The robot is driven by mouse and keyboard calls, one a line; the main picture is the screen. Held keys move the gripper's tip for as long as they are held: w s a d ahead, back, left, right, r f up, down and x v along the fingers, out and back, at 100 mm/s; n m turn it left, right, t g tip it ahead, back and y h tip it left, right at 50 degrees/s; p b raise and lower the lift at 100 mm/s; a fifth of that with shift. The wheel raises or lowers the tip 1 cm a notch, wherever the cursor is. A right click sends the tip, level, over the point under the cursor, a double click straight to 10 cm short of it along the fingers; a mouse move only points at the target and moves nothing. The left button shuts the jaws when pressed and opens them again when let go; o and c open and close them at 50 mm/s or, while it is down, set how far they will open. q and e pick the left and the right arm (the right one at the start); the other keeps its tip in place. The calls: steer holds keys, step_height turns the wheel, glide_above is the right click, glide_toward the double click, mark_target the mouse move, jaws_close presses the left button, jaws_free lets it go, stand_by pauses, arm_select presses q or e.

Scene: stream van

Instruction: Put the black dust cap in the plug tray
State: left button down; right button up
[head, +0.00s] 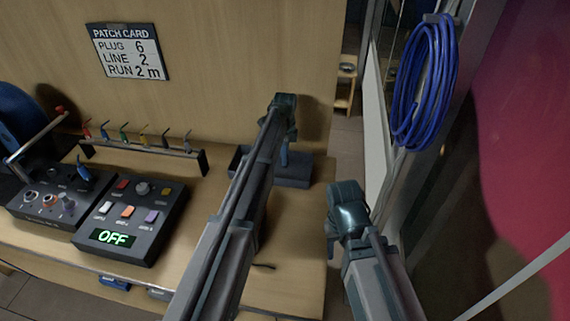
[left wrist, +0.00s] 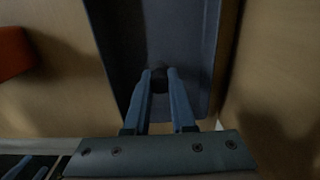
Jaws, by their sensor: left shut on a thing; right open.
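My left gripper (head: 284,158) points down over the dark grey plug tray (head: 296,182) at the right end of the bench. In the left wrist view its fingers (left wrist: 159,74) are shut on the small black dust cap (left wrist: 159,84), which is mostly hidden between the tips. The tray (left wrist: 122,40) lies below the fingertips in that view. I cannot tell whether the cap touches the tray floor. The cap is not visible in the head view. My right gripper (head: 347,200) is open, off the bench's right edge, away from the tray.
A rack (head: 140,150) with several coloured plugs stands at the back left of the bench. A control box (head: 132,215) reading OFF sits in front of it. A patch card (head: 127,52) hangs on the wall. A blue cable coil (head: 425,85) hangs at the right.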

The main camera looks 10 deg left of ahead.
arm_select(q)
step_height(320, 180, down, 2)
steer(key=shift+f+b, duration=0.2)
steer(key=shift+b, duration=0.3)
steer(key=shift+r, duration=0.1)
arm_select(e)
step_height(320, 180, down, 2)
steer(key=shift+f, duration=0.1)
arm_select(q)
steer(key=shift+r, duration=0.1)
steer(key=c, duration=0.8)
jaws_free()
steer(key=shift+o, duration=0.2)
